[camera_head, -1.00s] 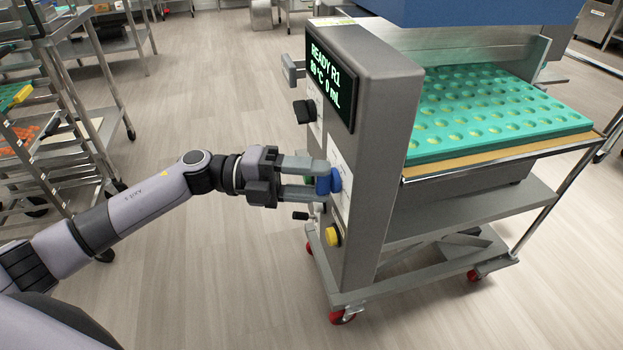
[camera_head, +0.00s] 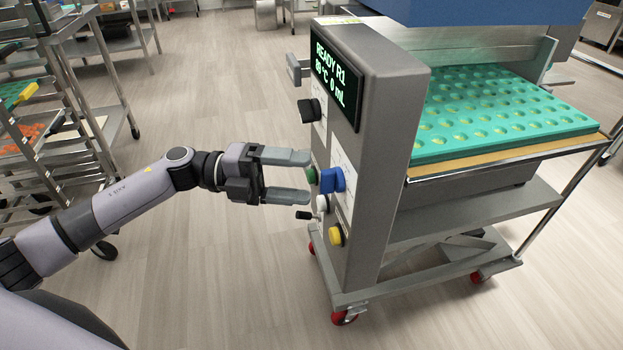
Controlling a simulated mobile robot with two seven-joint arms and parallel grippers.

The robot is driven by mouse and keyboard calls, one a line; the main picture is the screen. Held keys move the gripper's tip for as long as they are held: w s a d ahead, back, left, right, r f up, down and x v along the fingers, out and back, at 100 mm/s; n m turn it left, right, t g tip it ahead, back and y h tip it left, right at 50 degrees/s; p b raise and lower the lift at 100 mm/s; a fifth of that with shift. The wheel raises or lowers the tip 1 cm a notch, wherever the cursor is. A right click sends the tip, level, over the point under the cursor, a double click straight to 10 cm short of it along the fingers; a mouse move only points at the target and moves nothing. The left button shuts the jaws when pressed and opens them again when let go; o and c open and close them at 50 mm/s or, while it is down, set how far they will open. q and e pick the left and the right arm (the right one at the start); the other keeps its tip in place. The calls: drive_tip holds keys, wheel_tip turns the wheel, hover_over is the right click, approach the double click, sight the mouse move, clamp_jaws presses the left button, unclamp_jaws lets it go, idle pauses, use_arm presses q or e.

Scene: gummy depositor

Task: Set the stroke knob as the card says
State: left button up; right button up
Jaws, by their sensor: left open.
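The depositor's grey control box (camera_head: 385,150) has a blue knob (camera_head: 332,180) on its left-facing panel and a black knob (camera_head: 309,110) higher up. No label is legible, so I cannot tell which is the stroke knob. My left gripper (camera_head: 304,177) is open and empty just left of the blue knob, apart from it, its fingers one above the other. The display (camera_head: 335,75) reads "READY R1", a temperature and "0 mL". White label plates lie behind the knobs, their marks too small to read. I cannot make out the card's text. My right gripper is out of view.
A teal mould tray (camera_head: 500,115) lies on the depositor's right. A rack (camera_head: 30,150) stands at left; the floor between is clear.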

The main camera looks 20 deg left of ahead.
use_arm(q)
drive_tip(key=v, duration=0.3)
drive_tip(key=shift+a, duration=0.3)
